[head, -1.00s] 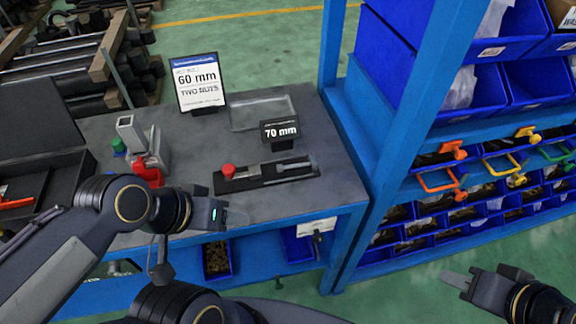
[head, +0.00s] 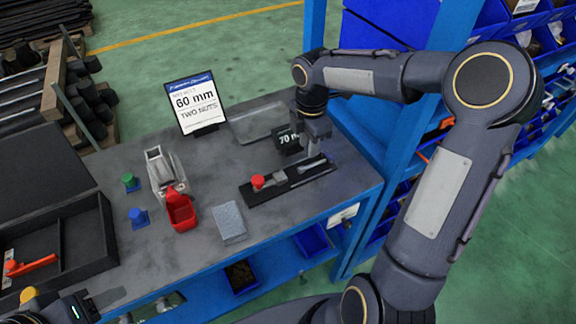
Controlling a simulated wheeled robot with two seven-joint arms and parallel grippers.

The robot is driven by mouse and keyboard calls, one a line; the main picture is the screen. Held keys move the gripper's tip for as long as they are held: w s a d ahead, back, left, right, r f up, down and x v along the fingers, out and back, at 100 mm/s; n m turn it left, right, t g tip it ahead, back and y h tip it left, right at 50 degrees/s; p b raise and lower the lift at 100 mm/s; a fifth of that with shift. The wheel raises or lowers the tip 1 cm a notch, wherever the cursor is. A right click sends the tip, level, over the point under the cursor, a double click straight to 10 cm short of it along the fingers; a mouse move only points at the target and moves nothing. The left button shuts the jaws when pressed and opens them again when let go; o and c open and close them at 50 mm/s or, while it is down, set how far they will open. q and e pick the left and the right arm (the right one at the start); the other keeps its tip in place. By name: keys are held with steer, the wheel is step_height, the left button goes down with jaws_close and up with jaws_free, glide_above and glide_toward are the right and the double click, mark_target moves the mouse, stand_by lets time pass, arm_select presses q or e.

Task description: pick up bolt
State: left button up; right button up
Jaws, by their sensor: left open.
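No bolt is clear enough to name in the head view. The black gauge (head: 318,173) lies on the grey bench with a red knob (head: 258,182) at its left end and grey metal parts along it; a bolt among them cannot be told. My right gripper (head: 318,148) points down at the right end of this gauge, next to the 70 mm sign (head: 287,139). Its fingertips are small and whether they touch or hold anything is unclear. My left gripper (head: 106,297) is open at the lower left, near the bench's front edge and far from the gauge.
The 60 mm two nuts sign (head: 195,104) stands at the back. A grey holder (head: 162,170), red bin (head: 181,211), grey block (head: 229,221) and green and blue pieces are on the bench. An open black case (head: 83,243) lies left. Blue shelving (head: 360,140) rises right.

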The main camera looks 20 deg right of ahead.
mark_target(305, 167)
steer(key=f, duration=0.6)
steer(key=shift+s+a+f+p, duration=0.3)
steer(key=shift+a+f+p, duration=0.05)
steer(key=shift+f+p, duration=0.05)
jaws_close()
